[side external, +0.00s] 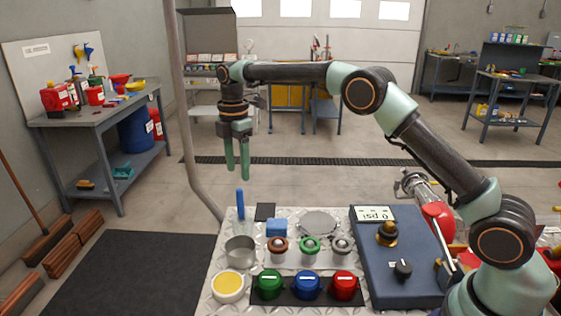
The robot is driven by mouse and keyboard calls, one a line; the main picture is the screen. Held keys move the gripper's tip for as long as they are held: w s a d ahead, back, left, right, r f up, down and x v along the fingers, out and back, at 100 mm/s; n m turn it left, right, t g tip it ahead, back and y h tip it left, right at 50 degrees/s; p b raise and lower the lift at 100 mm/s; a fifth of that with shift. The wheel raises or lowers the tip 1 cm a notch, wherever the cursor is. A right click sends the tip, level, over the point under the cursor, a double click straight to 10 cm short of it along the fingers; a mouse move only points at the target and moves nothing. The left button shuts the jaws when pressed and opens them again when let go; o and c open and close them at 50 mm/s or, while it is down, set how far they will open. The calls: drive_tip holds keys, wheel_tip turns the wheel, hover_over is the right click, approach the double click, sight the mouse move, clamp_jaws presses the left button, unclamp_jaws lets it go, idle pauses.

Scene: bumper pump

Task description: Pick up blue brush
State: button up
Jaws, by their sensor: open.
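A slim upright blue handle (240,199), which looks like the blue brush, stands at the back left corner of the metal plate table. Its lower end is pale and hard to make out, just behind a grey metal cup (240,251). I cannot tell whether it stands in a holder. My gripper (238,173) points straight down with two green fingers parted and nothing between them. In this view it hangs above the handle, with a small gap between the fingertips and the handle's top; its depth relative to the handle is unclear.
Right of the handle are a blue block (277,228), a grey disc (319,223) and several ringed knobs (309,244). In front are a yellow-topped tin (228,286) and green, blue and red buttons (307,286). A blue gauge panel (395,265) stands right.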

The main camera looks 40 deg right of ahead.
approach(242, 217)
drive_tip(key=f, duration=0.5)
drive_tip(key=shift+w+d+f, duration=0.1)
drive_tip(key=shift+w+d, duration=0.1)
drive_tip(key=shift+w, duration=0.2)
clamp_jaws()
